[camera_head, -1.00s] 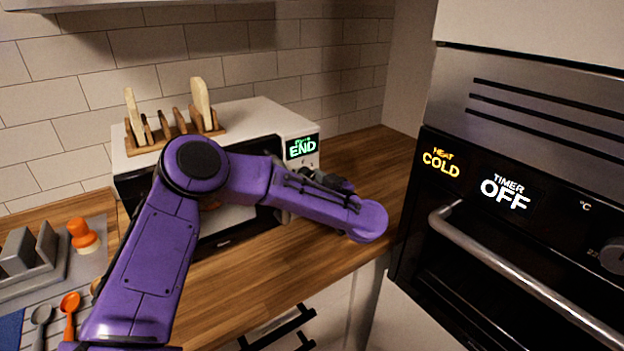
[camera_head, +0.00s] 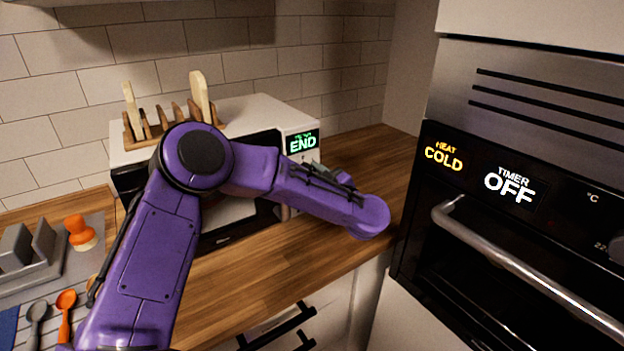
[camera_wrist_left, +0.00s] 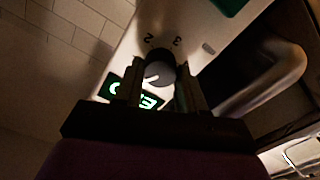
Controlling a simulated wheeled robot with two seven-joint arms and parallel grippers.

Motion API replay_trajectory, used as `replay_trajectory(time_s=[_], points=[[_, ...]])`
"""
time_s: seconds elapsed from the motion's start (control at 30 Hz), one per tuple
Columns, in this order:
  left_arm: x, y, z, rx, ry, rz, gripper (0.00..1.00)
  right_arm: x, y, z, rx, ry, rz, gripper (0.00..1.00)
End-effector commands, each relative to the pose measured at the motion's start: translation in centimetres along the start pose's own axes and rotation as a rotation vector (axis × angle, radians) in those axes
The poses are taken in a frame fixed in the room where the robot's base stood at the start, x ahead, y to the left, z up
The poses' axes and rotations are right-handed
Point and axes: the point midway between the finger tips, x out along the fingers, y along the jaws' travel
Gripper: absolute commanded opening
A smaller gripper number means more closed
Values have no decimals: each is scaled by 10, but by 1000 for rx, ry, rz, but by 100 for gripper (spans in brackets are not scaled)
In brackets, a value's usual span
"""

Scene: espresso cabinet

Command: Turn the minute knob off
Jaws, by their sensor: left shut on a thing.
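The white microwave (camera_head: 140,157) stands on the counter, its green display (camera_head: 302,142) reading END. In the left wrist view, a dark round knob (camera_wrist_left: 158,68) with a white pointer line sits on the light panel, beside printed marks 2 and 3 and the green display (camera_wrist_left: 135,93). My left gripper (camera_wrist_left: 163,88) is shut on this knob, one finger on each side. In the head view my left gripper (camera_head: 338,178) is at the microwave's right front, partly behind my purple forearm, which hides the knob there. My right gripper is not in view.
A wooden rack (camera_head: 143,140) with boards stands on the microwave. The oven (camera_head: 520,240) at right has a protruding handle (camera_head: 520,266); its displays read HEAT COLD and TIMER OFF. A tray (camera_head: 65,270) with orange utensils lies at left. The counter (camera_head: 385,165) right of the microwave is clear.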

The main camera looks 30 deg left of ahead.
Motion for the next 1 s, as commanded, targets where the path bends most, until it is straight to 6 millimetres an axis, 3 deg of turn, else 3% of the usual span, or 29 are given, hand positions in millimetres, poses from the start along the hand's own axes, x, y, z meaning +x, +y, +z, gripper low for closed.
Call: replay_trajectory(time_s=[0.5,1.0], points=[[0,-2,2,-419,0,1,9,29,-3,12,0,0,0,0],[0,-1,1,-559,-1,0,9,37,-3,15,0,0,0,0]])
